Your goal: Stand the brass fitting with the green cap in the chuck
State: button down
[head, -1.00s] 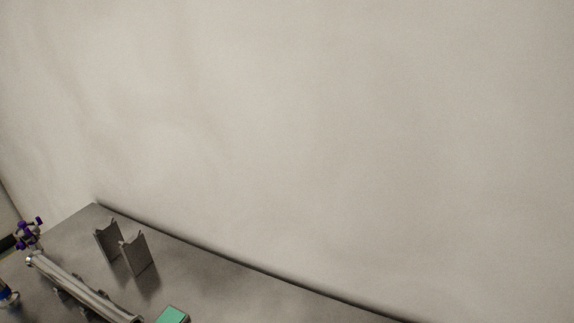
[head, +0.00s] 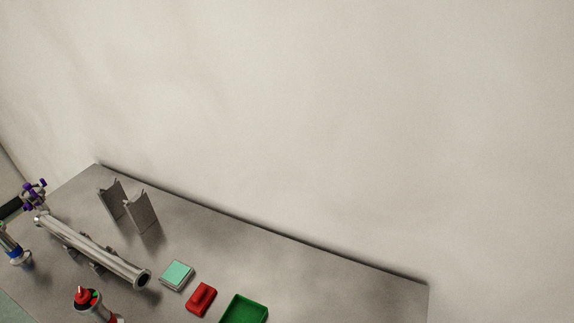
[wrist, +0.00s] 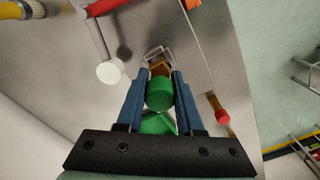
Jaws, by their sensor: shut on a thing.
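My gripper (wrist: 163,76) shows in the wrist view, its two blue fingers shut on the brass fitting (wrist: 159,69). The fitting's round green cap (wrist: 160,95) sits between the fingers, towards the palm. A light grey metal piece (wrist: 155,50) shows just beyond the brass end. I cannot tell whether it is the chuck or whether the fitting touches it. A second green surface (wrist: 157,124) shows between the fingers nearer the palm, partly hidden. I cannot make out my gripper or the fitting in the head view.
In the head view, a steel tube (head: 95,253) lies across the grey table (head: 330,290). Two notched plates (head: 140,212) stand behind it. A teal-topped block (head: 177,275), a red block (head: 201,299) and a green tray (head: 243,309) are to the right. A red-topped fixture (head: 88,297) stands in front.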

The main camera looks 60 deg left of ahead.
jog(key=shift+f+b, duration=0.6)
jog(key=shift+f, duration=0.55)
dwell(0.4)
dwell(0.4)
jog(key=shift+c, duration=2.3)
grip_release()
notch_tip(320, 180, up, 3)
jog(key=p, duration=0.3)
jog(key=shift+f, duration=0.1)
jog(key=shift+r, duration=2.15)
jog(key=shift+w, duration=0.1)
